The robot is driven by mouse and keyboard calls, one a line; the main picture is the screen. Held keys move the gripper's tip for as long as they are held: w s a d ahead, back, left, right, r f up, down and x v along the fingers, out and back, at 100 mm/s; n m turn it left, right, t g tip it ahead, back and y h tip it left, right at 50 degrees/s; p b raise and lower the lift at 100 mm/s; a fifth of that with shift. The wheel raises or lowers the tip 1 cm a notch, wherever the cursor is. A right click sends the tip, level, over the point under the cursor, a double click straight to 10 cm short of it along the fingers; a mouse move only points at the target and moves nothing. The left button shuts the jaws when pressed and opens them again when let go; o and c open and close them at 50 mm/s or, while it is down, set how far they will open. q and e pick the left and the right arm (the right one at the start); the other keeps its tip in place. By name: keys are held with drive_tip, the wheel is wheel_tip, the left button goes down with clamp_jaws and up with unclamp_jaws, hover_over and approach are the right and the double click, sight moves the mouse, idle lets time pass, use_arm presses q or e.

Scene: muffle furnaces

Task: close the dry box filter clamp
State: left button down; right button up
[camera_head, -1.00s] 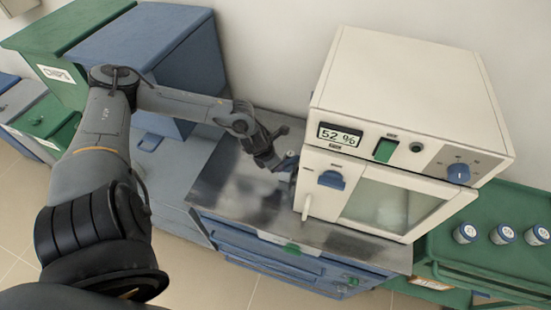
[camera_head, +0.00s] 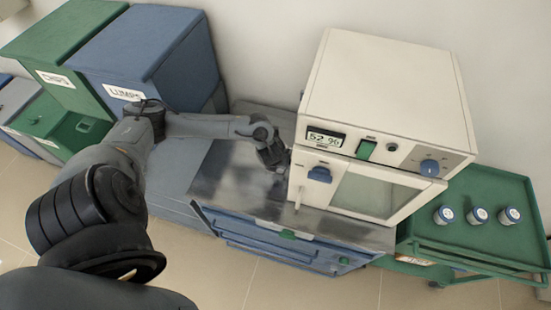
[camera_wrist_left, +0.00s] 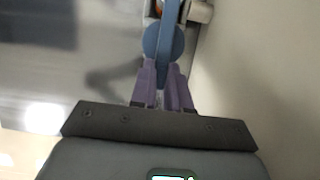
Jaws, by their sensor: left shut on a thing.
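The dry box (camera_head: 385,80) is a cream cabinet with a display that seems to read 52 %, a window door and a blue door latch (camera_head: 319,174). My left gripper (camera_head: 279,168) is at the left side wall of the dry box. In the left wrist view the purple fingers of my left gripper (camera_wrist_left: 163,88) are shut on a blue lever with a rounded end, which looks like the filter clamp (camera_wrist_left: 163,42). A pale fitting (camera_wrist_left: 200,10) sits beside the clamp's far end. The clamp's far end is cut off by the frame. My right gripper is not in view.
The box stands on a metal-topped bench (camera_head: 235,180) with blue drawers. A green cart (camera_head: 485,200) with several blue-lidded jars is at the right. A blue LUMPS bin (camera_head: 150,50) and a green CHIPS bin (camera_head: 60,40) stand at the left. Bench top left of the box is bare.

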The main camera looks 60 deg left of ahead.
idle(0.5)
use_arm(q)
drive_tip(key=c, duration=1.1)
unclamp_jaws()
drive_tip(key=shift+s+d+r+p, duration=0.1)
drive_tip(key=shift+d+r+p, duration=0.15)
drive_tip(key=shift+r, duration=0.4)
drive_tip(key=p+v, duration=0.3)
drive_tip(key=v, duration=0.6)
drive_tip(key=shift+r, duration=0.2)
drive_tip(key=shift+s, duration=0.1)
